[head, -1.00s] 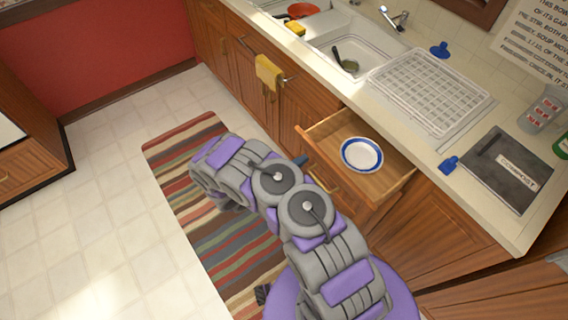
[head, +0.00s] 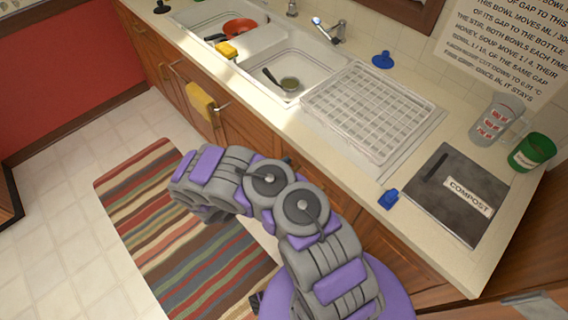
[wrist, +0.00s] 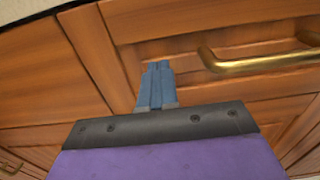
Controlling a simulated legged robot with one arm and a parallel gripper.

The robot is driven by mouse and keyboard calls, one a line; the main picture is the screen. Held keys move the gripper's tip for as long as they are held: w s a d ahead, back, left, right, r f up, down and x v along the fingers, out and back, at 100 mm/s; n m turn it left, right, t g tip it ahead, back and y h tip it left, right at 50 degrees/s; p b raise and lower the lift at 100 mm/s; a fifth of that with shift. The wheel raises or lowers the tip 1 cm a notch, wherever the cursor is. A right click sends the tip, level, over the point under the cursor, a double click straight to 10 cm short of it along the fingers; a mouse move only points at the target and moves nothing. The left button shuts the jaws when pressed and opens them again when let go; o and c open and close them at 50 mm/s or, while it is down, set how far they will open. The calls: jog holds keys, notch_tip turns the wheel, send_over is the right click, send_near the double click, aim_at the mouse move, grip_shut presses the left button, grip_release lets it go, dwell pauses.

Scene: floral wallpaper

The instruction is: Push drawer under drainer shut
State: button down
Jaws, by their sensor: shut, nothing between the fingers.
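The white drainer (head: 368,110) is a wire rack on the counter right of the sink. No open drawer or plate shows below it in the head view, though my arm covers much of that cabinet front. In the wrist view, a wooden drawer front (wrist: 200,20) fills the top, with a brass handle (wrist: 262,63) to the right of my fingers. My gripper (wrist: 157,68) has its blue fingers together and empty, close to the wood. I cannot tell whether they touch it. In the head view my gripper is hidden behind my arm.
A yellow towel (head: 201,103) hangs on a bar at the cabinet front. A compost box (head: 440,195), a measuring jug (head: 497,122) and a green can (head: 532,152) stand on the counter. A striped rug (head: 175,225) lies on the floor at left.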

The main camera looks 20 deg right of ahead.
jog(key=shift+w+d, duration=0.1)
jog(key=shift+d, duration=0.15)
jog(key=shift+d+r, duration=0.1)
dwell(0.3)
jog(key=p+v, duration=0.3)
jog(key=v, duration=1)
jog(key=shift+a, duration=0.25)
jog(key=shift+a, duration=0.15)
